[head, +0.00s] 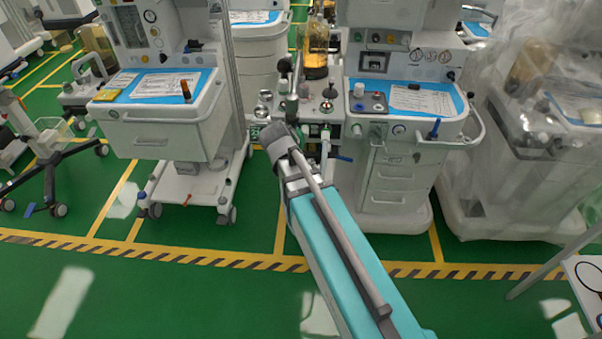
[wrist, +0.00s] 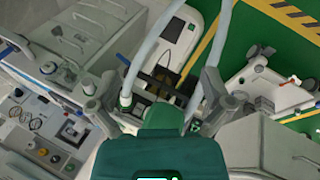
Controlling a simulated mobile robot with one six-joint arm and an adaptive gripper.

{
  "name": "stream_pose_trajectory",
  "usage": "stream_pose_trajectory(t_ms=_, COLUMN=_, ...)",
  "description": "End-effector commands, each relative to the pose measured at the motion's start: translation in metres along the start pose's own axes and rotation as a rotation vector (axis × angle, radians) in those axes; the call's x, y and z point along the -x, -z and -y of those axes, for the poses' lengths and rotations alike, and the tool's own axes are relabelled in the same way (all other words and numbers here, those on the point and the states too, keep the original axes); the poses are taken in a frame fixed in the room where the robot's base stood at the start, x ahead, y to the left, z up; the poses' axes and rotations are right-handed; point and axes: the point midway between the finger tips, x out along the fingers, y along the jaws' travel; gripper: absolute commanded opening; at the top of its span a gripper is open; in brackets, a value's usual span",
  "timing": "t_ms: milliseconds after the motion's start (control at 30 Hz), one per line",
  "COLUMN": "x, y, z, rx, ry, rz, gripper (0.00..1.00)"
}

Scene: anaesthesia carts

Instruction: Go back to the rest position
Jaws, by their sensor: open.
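My gripper (wrist: 152,92) shows in the wrist view, its two grey fingers spread wide apart with nothing held between them. Pale hoses and dark fittings of a cart show beyond and between the fingers. In the head view my teal and grey arm reaches from the bottom edge up to the gap between the left anaesthesia cart (head: 165,140) and the middle cart (head: 395,180). The gripper itself is hard to make out there among the cart fittings. Whether a finger touches a hose cannot be told.
A plastic-covered cart (head: 530,150) stands at the right. An amber-filled bottle (head: 315,50) stands behind my arm's end. A wheeled stand (head: 50,165) is at the left. The green floor (head: 130,290) in front of the yellow-black line is mostly clear.

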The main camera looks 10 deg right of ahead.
Motion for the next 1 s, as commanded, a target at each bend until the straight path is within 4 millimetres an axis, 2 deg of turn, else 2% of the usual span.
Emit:
stream_pose_trajectory(t_ms=467, x=0.003, y=-0.003, z=-0.001, rx=0.0, ry=0.01, rz=0.004, gripper=1.0)
stream_pose_trajectory(t_ms=667, x=0.015, y=-0.022, z=-0.01, rx=-0.006, ry=0.096, rz=0.036, gripper=1.0)
stream_pose_trajectory(t_ms=1000, x=0.05, y=-0.067, z=-0.022, rx=-0.016, ry=0.344, rz=0.1, gripper=1.0)
